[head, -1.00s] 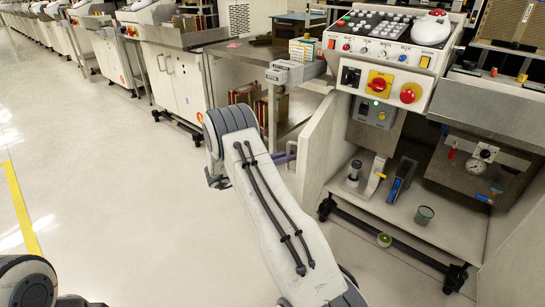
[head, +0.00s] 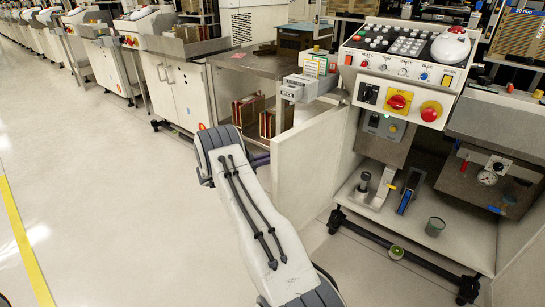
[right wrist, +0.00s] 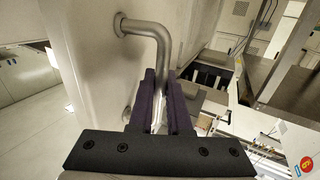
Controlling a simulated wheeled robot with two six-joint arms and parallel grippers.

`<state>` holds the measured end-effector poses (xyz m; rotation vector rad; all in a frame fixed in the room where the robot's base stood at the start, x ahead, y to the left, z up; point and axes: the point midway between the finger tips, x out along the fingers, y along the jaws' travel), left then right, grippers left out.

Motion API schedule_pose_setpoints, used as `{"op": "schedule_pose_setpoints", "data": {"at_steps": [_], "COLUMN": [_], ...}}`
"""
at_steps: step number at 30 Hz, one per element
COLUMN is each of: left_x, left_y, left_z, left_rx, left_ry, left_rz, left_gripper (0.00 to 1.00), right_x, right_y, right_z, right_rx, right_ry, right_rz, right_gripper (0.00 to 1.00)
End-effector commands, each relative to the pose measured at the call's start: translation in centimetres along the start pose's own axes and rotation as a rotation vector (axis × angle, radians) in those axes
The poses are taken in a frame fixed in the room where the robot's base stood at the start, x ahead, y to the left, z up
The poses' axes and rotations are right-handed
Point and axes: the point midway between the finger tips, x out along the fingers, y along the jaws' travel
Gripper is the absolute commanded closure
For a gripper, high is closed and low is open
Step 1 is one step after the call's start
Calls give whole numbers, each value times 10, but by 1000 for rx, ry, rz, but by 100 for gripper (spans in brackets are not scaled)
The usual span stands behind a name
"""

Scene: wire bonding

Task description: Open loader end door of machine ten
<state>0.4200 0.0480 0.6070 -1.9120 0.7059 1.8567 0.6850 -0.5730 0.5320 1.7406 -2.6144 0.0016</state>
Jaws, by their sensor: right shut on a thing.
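The loader end door (head: 312,155) is a white panel on the side of the machine with the control panel (head: 405,65). It stands swung out to the left, and the lower bay behind it shows open. In the right wrist view the door's pale face (right wrist: 88,50) carries a bent metal handle (right wrist: 148,27). My right gripper (right wrist: 161,78) is shut on this handle, with its purple fingers on either side. In the head view, my right arm hides most of the gripper; only a bit of purple shows by the door. My left gripper is out of view.
Inside the bay are a pressure gauge (head: 487,177), a green cup (head: 435,226) and small tools on the shelf. A black caster frame (head: 400,250) runs along the floor. A bench (head: 255,63) stands behind the door. Open floor (head: 100,200) lies to the left.

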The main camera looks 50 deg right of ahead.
Motion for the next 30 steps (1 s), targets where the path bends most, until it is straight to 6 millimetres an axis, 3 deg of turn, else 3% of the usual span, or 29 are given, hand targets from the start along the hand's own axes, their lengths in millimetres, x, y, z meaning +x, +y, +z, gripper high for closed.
{"op": "schedule_pose_setpoints", "data": {"at_steps": [7,8,9,10,21,30], "left_x": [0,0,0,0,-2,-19], "left_y": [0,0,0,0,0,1], "left_z": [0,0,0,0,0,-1], "left_rx": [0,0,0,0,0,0], "left_ry": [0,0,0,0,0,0], "left_rz": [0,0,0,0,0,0], "left_gripper": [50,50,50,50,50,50], "right_x": [-15,-16,-17,-17,-17,-70], "right_y": [-4,-5,-5,-5,-4,-4], "right_z": [1,1,1,1,0,-2], "right_rx": [0,0,0,0,0,-1], "right_ry": [-1,-2,-2,-2,-1,-1], "right_rz": [-19,-20,-21,-20,-16,-21], "right_gripper": [100,73,57,54,54,54]}}
